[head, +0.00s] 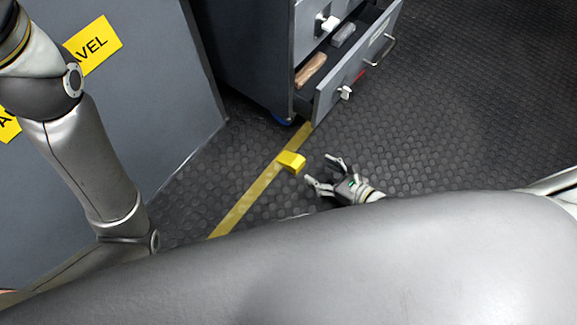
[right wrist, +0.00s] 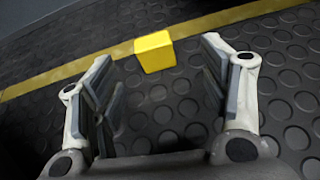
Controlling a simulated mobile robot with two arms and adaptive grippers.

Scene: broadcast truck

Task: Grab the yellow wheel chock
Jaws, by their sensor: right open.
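The yellow wheel chock (head: 291,162) is a small block on the dark studded floor, by the yellow floor stripe. My right gripper (head: 324,174) is open and empty, just to the right of the chock and apart from it. In the right wrist view the chock (right wrist: 154,52) lies ahead of the open fingers (right wrist: 158,75), between their lines and beyond the tips. My left arm comes in at the left of the head view; its gripper is not seen.
A grey drawer cabinet (head: 262,60) stands behind the chock, with an open drawer (head: 352,78) holding a few items. A grey panel (head: 150,75) with yellow labels is at the left. The yellow stripe (head: 245,199) runs along the floor. Floor at the right is clear.

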